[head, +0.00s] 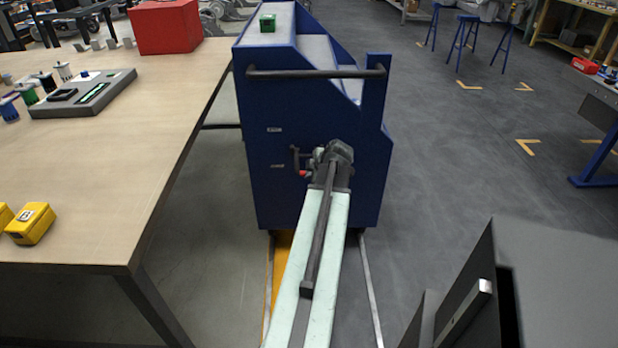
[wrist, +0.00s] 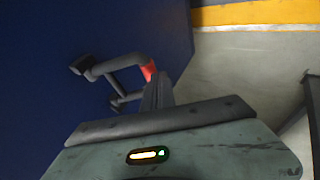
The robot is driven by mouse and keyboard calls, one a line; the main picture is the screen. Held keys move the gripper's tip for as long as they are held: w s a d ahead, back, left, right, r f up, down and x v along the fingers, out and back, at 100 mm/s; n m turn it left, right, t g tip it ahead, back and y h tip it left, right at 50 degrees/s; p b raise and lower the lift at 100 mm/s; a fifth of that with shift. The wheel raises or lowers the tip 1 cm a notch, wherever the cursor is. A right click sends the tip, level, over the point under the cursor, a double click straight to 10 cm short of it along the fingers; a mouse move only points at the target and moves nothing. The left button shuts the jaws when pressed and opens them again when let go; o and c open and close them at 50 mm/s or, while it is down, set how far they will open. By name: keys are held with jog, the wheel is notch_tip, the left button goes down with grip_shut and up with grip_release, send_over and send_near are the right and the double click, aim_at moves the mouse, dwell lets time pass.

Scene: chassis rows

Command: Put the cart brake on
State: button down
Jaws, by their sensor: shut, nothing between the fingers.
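The blue cart (head: 315,190) stands right of the table, its end panel facing me and a dark push bar (head: 315,73) across its top. A small dark lever with a red part (head: 303,173) sits on that panel, taken to be the brake; it also shows in the wrist view as a dark bent lever (wrist: 120,66) with a red part. My gripper (head: 322,157) is shut and empty just right of the lever. In the wrist view my fingers (wrist: 157,88) are close beside the red part; I cannot tell whether they touch. My gripper hides part of the panel behind it.
A wooden table (head: 120,180) at left holds yellow boxes (head: 30,223), a grey device (head: 84,94) and a red box (head: 165,26). A green block (head: 267,22) sits on the cart. A dark cabinet (head: 540,290) is at lower right. Floor right of the cart is clear.

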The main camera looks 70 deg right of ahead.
jog(key=shift+s+r, duration=0.1)
jog(key=shift+r, duration=0.05)
jog(key=p+v, duration=0.7)
jog(key=v, duration=0.2)
jog(key=shift+d+r+p, duration=0.3)
jog(key=shift+d+p, duration=0.05)
dwell(0.3)
